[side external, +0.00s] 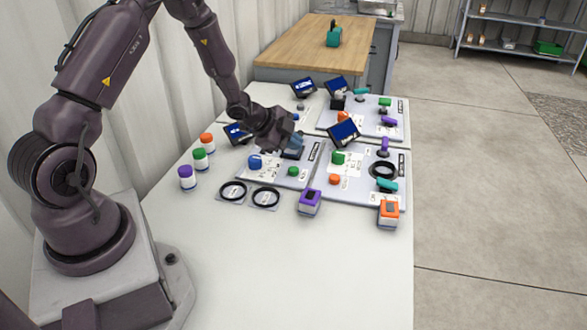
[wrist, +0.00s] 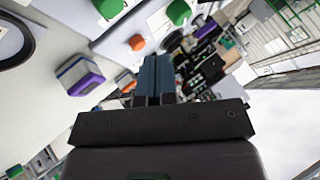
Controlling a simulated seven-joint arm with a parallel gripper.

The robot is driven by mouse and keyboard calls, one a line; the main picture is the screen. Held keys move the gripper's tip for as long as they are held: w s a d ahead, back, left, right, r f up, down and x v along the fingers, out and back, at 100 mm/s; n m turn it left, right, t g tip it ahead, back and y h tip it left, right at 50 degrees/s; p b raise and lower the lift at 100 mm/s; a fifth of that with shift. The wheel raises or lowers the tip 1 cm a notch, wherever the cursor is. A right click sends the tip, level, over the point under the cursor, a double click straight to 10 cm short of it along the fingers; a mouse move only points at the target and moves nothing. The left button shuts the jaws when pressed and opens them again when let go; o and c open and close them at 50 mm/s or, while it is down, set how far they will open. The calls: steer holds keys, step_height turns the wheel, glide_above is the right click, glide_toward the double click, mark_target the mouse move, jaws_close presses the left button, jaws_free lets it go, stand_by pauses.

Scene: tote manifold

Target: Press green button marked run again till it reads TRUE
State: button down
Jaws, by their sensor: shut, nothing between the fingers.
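A green round button (side external: 293,171) sits on the near-left grey panel (side external: 270,177), just below my gripper in the side view. A larger green button (side external: 338,158) sits on the near-right panel (side external: 360,193). Two green buttons also show at the top of the wrist view, one at left (wrist: 108,7) and one at right (wrist: 178,12). No "run again" marking or TRUE reading is legible. My gripper (side external: 298,140) is above the near-left panel, tilted sideways, apart from both green buttons. Its blue fingers (wrist: 153,75) are shut together and empty.
A blue knob (side external: 254,161) and an orange button (side external: 334,179) are nearby. The table's front is clear.

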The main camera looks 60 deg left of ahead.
mark_target(293, 170)
steer(key=shift+f, duration=2.15)
stand_by(0.4)
steer(key=shift+f, duration=0.4)
steer(key=shift+f, duration=0.5)
stand_by(0.5)
steer(key=shift+r, duration=0.9)
steer(key=shift+r, duration=2.55)
